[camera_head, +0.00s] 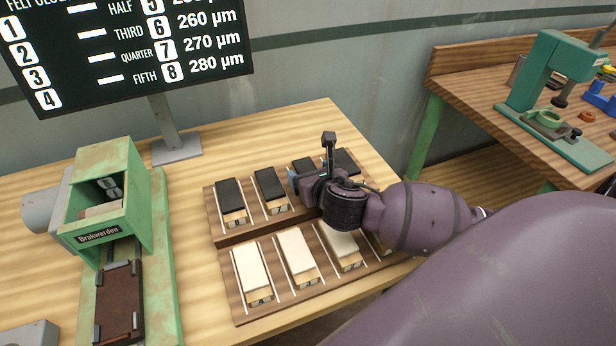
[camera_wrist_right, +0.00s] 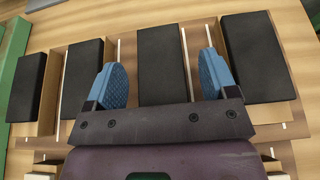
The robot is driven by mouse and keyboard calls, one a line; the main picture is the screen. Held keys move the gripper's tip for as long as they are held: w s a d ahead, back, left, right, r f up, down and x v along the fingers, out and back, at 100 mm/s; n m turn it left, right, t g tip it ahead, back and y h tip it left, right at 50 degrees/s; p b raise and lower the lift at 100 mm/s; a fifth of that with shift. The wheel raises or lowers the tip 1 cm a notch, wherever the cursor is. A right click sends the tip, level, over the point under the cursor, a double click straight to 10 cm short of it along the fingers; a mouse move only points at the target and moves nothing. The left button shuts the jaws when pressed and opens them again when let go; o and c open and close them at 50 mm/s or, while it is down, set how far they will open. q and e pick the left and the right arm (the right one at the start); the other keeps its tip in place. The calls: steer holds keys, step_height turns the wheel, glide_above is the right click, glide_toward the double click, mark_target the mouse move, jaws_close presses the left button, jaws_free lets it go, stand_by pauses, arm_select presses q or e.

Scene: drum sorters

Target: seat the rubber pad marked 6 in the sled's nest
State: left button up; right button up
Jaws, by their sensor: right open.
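Several black pads stand on light blocks in the back row of a wooden rack (camera_head: 231,238). Number tags on the blocks are too small to read surely, so I cannot tell which pad is 6. My right gripper (camera_head: 293,180) is open over this row. In the right wrist view its blue fingertips (camera_wrist_right: 162,80) lie on either side of the third black pad from the left (camera_wrist_right: 165,60); I cannot tell whether they touch it. The dark red-brown sled (camera_head: 118,305) lies on the green machine's base, with nothing visible on it. My left gripper is out of view.
Cream pads (camera_head: 251,270) fill the rack's front row. The green machine (camera_head: 105,190), labelled Brakwerden, stands left of the rack. A display (camera_head: 125,50) on a stand is behind. A second bench (camera_head: 500,100) with a green press is at right. Bare table lies between machine and rack.

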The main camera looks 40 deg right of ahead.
steer(key=c, duration=1)
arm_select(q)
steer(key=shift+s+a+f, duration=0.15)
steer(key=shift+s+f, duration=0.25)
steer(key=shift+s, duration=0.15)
arm_select(e)
steer(key=shift+c, duration=0.3)
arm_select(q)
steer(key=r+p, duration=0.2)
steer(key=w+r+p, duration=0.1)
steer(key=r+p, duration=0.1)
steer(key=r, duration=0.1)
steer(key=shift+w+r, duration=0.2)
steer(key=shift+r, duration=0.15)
arm_select(e)
step_height(320, 180, up, 20)
